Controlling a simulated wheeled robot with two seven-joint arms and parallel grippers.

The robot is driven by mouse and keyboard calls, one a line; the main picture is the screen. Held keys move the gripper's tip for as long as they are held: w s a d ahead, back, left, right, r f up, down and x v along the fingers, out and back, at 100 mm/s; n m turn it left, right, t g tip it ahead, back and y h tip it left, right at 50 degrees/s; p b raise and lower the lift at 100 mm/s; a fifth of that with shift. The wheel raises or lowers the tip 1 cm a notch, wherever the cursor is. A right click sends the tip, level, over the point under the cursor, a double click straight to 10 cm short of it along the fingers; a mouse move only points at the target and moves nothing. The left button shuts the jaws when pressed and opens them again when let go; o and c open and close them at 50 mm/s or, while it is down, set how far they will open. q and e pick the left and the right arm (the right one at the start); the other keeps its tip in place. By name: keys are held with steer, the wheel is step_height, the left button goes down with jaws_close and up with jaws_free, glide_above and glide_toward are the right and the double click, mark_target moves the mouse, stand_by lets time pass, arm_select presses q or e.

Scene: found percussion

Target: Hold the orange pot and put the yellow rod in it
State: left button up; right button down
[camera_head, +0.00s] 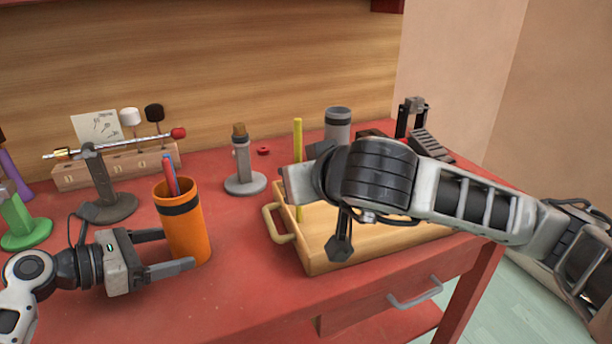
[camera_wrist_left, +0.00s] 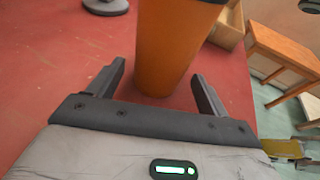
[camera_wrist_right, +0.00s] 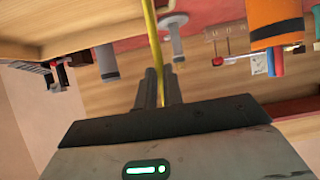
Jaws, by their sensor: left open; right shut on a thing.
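The orange pot (camera_head: 189,236) stands upright on the red table, with a dark band near its rim and a red and a blue stick (camera_head: 171,176) in it. My left gripper (camera_head: 172,250) is open, with its fingers on either side of the pot; the pot also shows between them in the left wrist view (camera_wrist_left: 168,50). The yellow rod (camera_head: 298,152) stands nearly upright above the wooden tray. In the right wrist view, my right gripper (camera_wrist_right: 153,88) is shut on the yellow rod (camera_wrist_right: 150,28). In the head view my right arm hides part of the tray and the gripper's fingertips.
The wooden tray (camera_head: 312,258) with a handle lies right of the pot. A grey stand (camera_head: 244,182) and a grey cylinder (camera_head: 338,126) stand behind. A mallet rack (camera_head: 75,177), a dark stand (camera_head: 108,206) and a green stand (camera_head: 24,230) are at the left. Table front is clear.

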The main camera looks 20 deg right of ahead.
arm_select(q)
steer(key=shift+x, duration=1.35)
arm_select(e)
steer(key=shift+r, duration=0.6)
arm_select(q)
steer(key=shift+r, duration=0.15)
steer(key=c, duration=0.7)
steer(key=shift+o, duration=0.3)
arm_select(e)
steer(key=w+a+r+n+y, duration=0.2)
steer(key=a+r, duration=0.6)
steer(key=a, duration=0.1)
steer(key=w+a+r+n+y, duration=0.2)
steer(key=w+a+r, duration=0.1)
steer(key=a+r, duration=0.55)
step_height(320, 180, down, 10)
steer(key=g, duration=0.1)
steer(key=shift+s+a+f+n+y, duration=0.15)
steer(key=shift+s+f+n+y, duration=0.1)
steer(key=shift+s+n+y, duration=0.05)
